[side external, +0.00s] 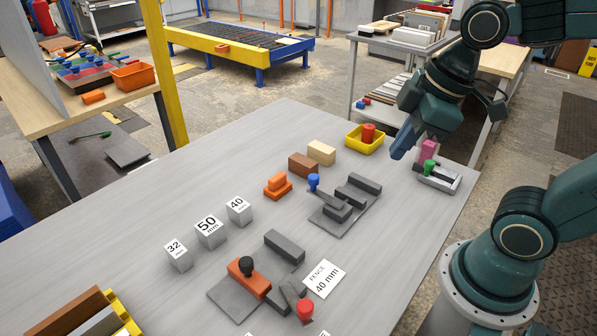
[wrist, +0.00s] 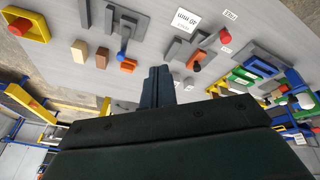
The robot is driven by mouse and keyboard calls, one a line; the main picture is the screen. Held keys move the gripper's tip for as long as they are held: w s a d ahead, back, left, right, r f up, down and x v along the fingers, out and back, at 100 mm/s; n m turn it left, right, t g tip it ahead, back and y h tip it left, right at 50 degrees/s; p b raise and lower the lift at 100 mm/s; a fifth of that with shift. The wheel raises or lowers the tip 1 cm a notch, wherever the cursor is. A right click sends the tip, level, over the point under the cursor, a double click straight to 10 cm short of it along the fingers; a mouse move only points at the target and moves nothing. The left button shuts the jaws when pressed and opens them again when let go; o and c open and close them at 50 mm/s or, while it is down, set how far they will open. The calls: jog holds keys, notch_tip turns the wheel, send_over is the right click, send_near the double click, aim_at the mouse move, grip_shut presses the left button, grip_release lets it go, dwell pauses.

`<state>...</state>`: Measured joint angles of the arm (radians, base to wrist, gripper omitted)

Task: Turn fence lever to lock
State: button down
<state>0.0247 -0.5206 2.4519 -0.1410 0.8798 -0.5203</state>
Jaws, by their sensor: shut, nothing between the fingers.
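The fence station is a dark grey plate (side external: 235,294) near the front of the table. It carries a grey bar (side external: 284,246) and an orange block (side external: 248,278) with a black knob. Beside it, a dark grey lever (side external: 290,291) ends in a red knob (side external: 305,311). A white card (side external: 324,279) reading "FENCE 40 mm" lies next to the lever; the card also shows in the wrist view (wrist: 187,22), near the red knob (wrist: 226,38). My gripper (side external: 398,153) is shut and empty, above the table's far right, well away from the lever. Its closed fingers show in the wrist view (wrist: 158,74).
Near my gripper stand a yellow tray (side external: 352,143) with a red piece and a grey fixture (side external: 439,181) with green and pink parts. A blue-knobbed fixture (side external: 335,219), wooden blocks (side external: 321,152) and numbered cubes (side external: 210,233) stand mid-table.

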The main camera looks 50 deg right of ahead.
aim_at(296, 298)
jog(key=w+a+f+n+g+y, duration=0.2)
jog(key=f+n, duration=0.5)
jog(key=n, duration=0.6)
jog(key=w+a+f+n+g+y, duration=0.3)
jog(key=f+n, duration=0.4)
jog(key=n, duration=0.6)
jog(key=w+a+g, duration=0.1)
jog(key=a+g, duration=0.1)
jog(key=shift+a+f+n+g, duration=0.3)
jog(key=shift+a+g, duration=0.05)
jog(key=shift+g, duration=0.05)
jog(key=shift+s+a+f, duration=0.1)
jog(key=x, duration=0.9)
jog(key=shift+a+f, duration=0.3)
jog(key=shift+a, duration=1.9)
